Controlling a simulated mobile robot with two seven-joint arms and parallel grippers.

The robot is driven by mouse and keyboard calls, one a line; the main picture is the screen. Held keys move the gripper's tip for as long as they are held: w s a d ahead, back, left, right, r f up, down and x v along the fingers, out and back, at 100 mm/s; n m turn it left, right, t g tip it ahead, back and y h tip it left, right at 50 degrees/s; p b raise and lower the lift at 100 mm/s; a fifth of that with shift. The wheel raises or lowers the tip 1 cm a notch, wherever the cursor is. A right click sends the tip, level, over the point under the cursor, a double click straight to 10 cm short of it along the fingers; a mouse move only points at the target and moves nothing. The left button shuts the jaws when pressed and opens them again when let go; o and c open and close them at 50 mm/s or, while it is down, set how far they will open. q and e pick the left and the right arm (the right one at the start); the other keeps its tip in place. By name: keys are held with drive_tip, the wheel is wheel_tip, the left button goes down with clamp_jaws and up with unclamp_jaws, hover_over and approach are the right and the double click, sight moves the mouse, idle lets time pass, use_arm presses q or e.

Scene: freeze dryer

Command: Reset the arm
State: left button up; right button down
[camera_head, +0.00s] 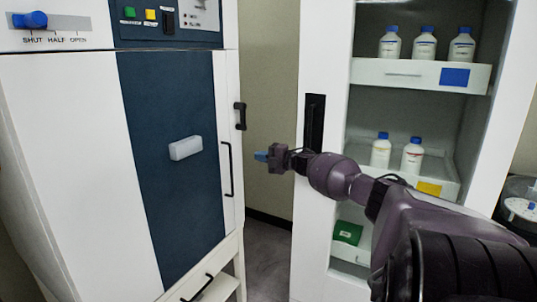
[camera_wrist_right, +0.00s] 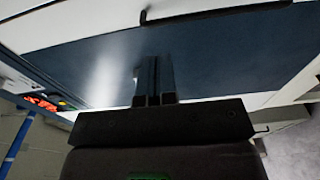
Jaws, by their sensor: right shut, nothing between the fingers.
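My right arm reaches in from the lower right in the head view. Its gripper (camera_head: 262,157) is held in the air in front of the gap between the freeze dryer (camera_head: 75,150) and the open-fronted cabinet (camera_head: 318,200). The right gripper is shut and empty. In the right wrist view its fingers (camera_wrist_right: 154,80) are together, with the dryer's dark blue panel behind them. My left gripper is not in view.
The dryer has a blue knob (camera_head: 37,19) at the SHUT end of its scale, a black door handle (camera_head: 229,168) and a lower drawer handle (camera_head: 197,288). White bottles (camera_head: 424,43) with blue caps stand on the cabinet shelves. A green box (camera_head: 348,232) sits lower down.

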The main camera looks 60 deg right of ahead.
drive_tip(key=shift+s, duration=0.7)
drive_tip(key=shift+f, duration=0.1)
drive_tip(key=s+a+f+m+g+h+p, duration=0.15)
drive_tip(key=s+a+f+m, duration=0.35)
drive_tip(key=a+f, duration=0.7)
drive_tip(key=s+a+f+m+g+p, duration=0.25)
drive_tip(key=s+a+f, duration=0.55)
drive_tip(key=a+f, duration=0.45)
use_arm(q)
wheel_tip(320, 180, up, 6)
drive_tip(key=p, duration=0.3)
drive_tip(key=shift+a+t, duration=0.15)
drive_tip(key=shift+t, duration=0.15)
use_arm(e)
drive_tip(key=s+a+m+g, duration=0.1)
drive_tip(key=s+a+m, duration=0.4)
drive_tip(key=a, duration=0.8)
drive_tip(key=s+a+m+g, duration=0.2)
drive_tip(key=s+a+m, duration=0.3)
drive_tip(key=s+a, duration=0.6)
drive_tip(key=a, duration=0.3)
drive_tip(key=shift+s+a+f, duration=0.15)
drive_tip(key=shift+a+f, duration=0.15)
